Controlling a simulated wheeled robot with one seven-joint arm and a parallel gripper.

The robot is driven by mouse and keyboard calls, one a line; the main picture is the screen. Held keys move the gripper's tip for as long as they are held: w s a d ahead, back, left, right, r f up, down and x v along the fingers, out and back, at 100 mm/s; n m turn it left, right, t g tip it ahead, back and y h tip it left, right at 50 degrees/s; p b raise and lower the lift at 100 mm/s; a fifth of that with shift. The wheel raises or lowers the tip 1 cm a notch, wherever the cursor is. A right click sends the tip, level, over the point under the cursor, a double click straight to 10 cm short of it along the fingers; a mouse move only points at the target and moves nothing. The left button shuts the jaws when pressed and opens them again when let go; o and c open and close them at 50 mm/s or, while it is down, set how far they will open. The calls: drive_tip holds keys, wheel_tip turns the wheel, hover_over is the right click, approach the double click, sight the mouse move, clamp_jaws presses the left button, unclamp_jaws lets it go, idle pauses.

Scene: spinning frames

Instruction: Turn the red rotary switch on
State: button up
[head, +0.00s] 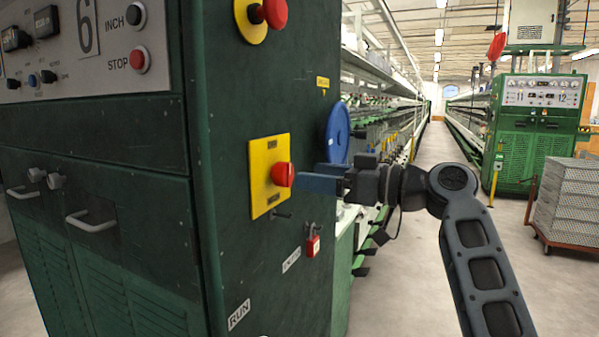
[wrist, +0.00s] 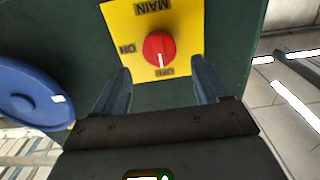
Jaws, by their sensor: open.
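The red rotary switch (head: 281,174) sits on a yellow plate (head: 258,165) on the side of the dark green machine cabinet. In the wrist view, the switch (wrist: 159,47) has a white mark that points down towards the OFF label (wrist: 166,72). The ON label (wrist: 127,48) is to its left, and MAIN is above, upside down. My gripper (head: 298,181) is at the switch, its blue fingers pointing at the knob. In the wrist view, my gripper (wrist: 160,66) is open, with one finger on each side below the knob. I cannot tell that either finger touches it.
A red mushroom button (head: 272,13) is higher on the cabinet, and a red padlock (head: 313,245) hangs below the switch. A blue disc (head: 337,133) is just behind my gripper. An aisle (head: 440,145) runs back on the right, with a crate trolley (head: 567,203) beside it.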

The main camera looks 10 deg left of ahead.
sight(289, 173)
drive_tip(key=shift+p+x, duration=0.35)
drive_tip(key=shift+x, duration=2.15)
drive_tip(key=c, duration=1)
